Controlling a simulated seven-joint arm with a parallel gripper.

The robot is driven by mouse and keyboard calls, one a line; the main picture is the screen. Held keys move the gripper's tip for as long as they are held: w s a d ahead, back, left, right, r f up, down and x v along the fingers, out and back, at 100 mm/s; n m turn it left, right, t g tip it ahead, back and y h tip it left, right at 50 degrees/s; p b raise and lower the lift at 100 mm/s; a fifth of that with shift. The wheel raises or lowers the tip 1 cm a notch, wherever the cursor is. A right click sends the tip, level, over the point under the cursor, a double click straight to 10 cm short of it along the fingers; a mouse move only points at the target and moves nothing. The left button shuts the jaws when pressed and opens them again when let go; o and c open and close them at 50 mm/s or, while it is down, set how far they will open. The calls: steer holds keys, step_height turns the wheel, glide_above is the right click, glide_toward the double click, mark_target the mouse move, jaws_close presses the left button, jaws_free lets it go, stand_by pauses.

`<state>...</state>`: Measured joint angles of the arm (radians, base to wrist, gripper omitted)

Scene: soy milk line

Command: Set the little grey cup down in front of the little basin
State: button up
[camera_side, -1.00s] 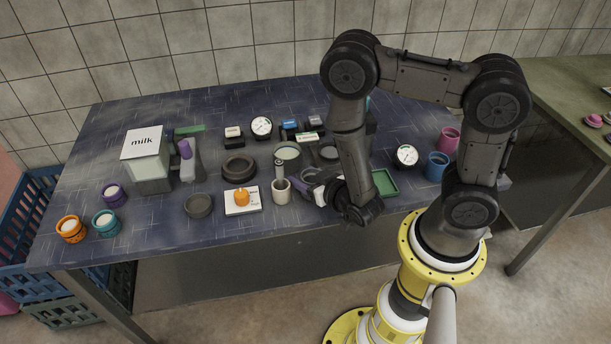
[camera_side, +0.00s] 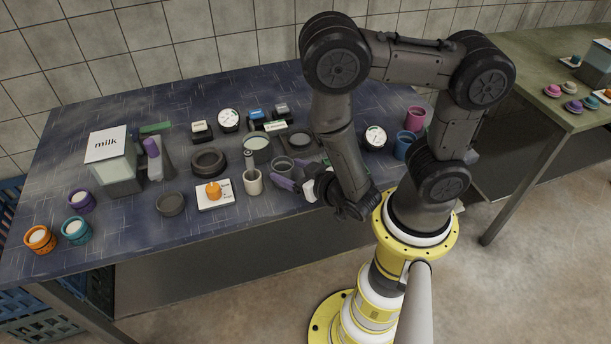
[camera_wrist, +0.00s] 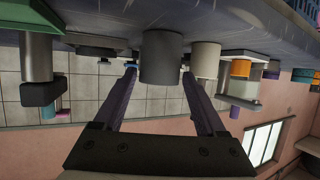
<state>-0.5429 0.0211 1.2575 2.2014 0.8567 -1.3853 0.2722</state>
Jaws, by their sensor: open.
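The little grey cup (camera_side: 283,163) stands upright on the dark blue table, right of and a little behind a pale cup (camera_side: 253,181). In the wrist view the grey cup (camera_wrist: 161,58) shows between my fingertips, and its lower part meets the table. My gripper (camera_side: 287,174) is open, with one purple finger on each side of the cup; contact cannot be told. A small dark grey bowl (camera_side: 171,204), which may be the little basin, stands near the front edge further left. A wider black ring-shaped basin (camera_side: 208,163) stands behind it.
A white plate with an orange item (camera_side: 215,197) lies between the bowl and the pale cup (camera_wrist: 205,60). A round pot (camera_side: 257,148) and a low dark dish (camera_side: 300,141) stand behind the grey cup. Bare table (camera_side: 130,235) lies at the front left.

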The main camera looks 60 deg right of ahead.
steer(key=shift+v, duration=2.8)
steer(key=shift+a+f, duration=0.1)
steer(key=shift+a, duration=0.15)
steer(key=w+a+r+m+g+y, duration=0.1)
steer(key=a+g+y, duration=0.1)
steer(key=a+y, duration=0.15)
steer(key=w+a+r+g+y, duration=0.1)
steer(key=w+a+g+y, duration=0.1)
steer(key=a, duration=0.3)
step_height(320, 180, up, 8)
steer(key=a+n+g+y, duration=0.1)
steer(key=a+n+y, duration=0.1)
steer(key=y, duration=0.1)
steer(key=s+d+r+n+g+h, duration=0.1)
steer(key=s+d+r+n+h, duration=0.2)
steer(key=s+d+r, duration=0.8)
steer(key=shift+d+g, duration=0.25)
steer(key=shift+g, duration=0.15)
